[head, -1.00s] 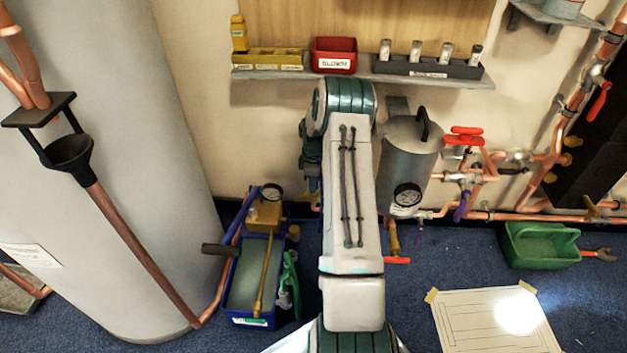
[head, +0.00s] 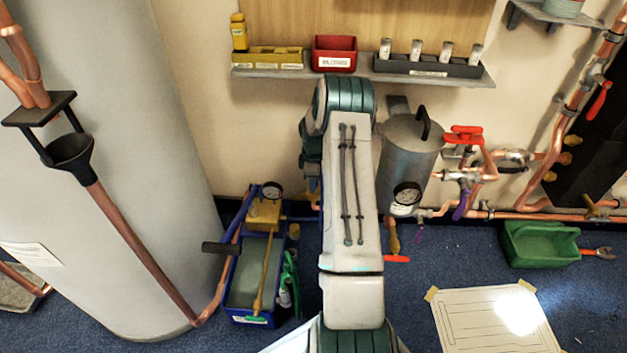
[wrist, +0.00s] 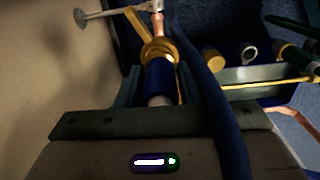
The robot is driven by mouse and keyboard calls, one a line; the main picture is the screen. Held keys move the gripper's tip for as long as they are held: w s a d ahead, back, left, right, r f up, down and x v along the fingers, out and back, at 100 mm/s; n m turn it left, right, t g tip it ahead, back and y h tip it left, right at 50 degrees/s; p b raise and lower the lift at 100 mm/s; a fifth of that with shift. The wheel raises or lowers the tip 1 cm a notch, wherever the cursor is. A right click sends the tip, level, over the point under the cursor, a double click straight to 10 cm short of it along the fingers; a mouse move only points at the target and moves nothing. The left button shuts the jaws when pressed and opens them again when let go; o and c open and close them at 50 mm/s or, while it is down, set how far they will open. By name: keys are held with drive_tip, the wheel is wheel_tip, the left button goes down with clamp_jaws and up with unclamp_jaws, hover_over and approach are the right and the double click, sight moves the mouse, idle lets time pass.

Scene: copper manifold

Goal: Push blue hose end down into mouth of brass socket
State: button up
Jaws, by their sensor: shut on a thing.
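In the wrist view, my gripper (wrist: 160,92) is shut on the blue hose end (wrist: 160,78), which sits between its fingers. The brass socket (wrist: 158,50) is a gold-coloured ring straight ahead of the hose end, with a copper pipe behind it. The hose end meets or overlaps the socket's mouth in the picture; I cannot tell how deep it sits. The blue hose (wrist: 203,80) curves past the right side of my gripper. In the head view, my arm hides the gripper, the hose end and the socket.
A blue crate (head: 232,290) with a brass pump (head: 263,212) stands left of my arm. A grey cylinder tank (head: 405,165) is close on the right, with red-handled valves (head: 464,135) beyond. A shelf (head: 430,77) is above. A green tray (head: 540,245) lies at right.

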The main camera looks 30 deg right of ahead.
drive_tip(key=shift+f+b, duration=0.3)
drive_tip(key=shift+f, duration=0.4)
drive_tip(key=o, duration=1.1)
drive_tip(key=shift+o, duration=0.2)
wheel_tip(320, 180, up, 8)
drive_tip(key=p, duration=0.3)
drive_tip(key=shift+f, duration=0.2)
